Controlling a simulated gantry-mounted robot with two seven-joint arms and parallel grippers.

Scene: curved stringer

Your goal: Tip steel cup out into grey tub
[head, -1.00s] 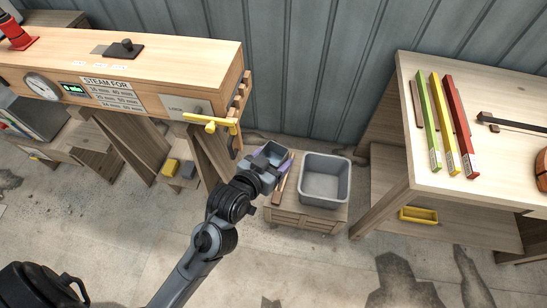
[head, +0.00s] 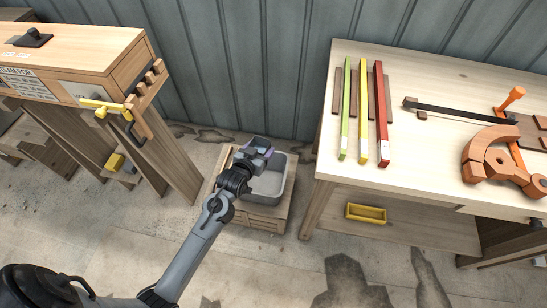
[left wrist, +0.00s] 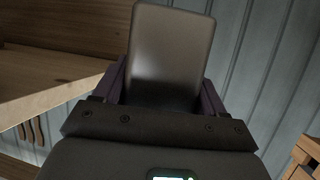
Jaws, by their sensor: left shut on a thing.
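The steel cup (left wrist: 170,55) is a smooth, dull metal vessel with a flat face, filling the upper middle of the left wrist view. My left gripper (head: 259,149) is shut on it, with purple fingers along both of its sides. In the head view the gripper holds the cup above the back left part of the grey tub (head: 266,199). The tub is an open, rounded square bin; the arm hides part of its left side. The cup's mouth and contents cannot be made out. My right gripper is not in view.
The tub stands on a low wooden crate (head: 262,221). A workbench (head: 330,135) on the right carries coloured bars and curved wooden pieces. A wooden steam box (head: 105,58) with a yellow handle (head: 105,105) is at left. A corrugated wall is behind.

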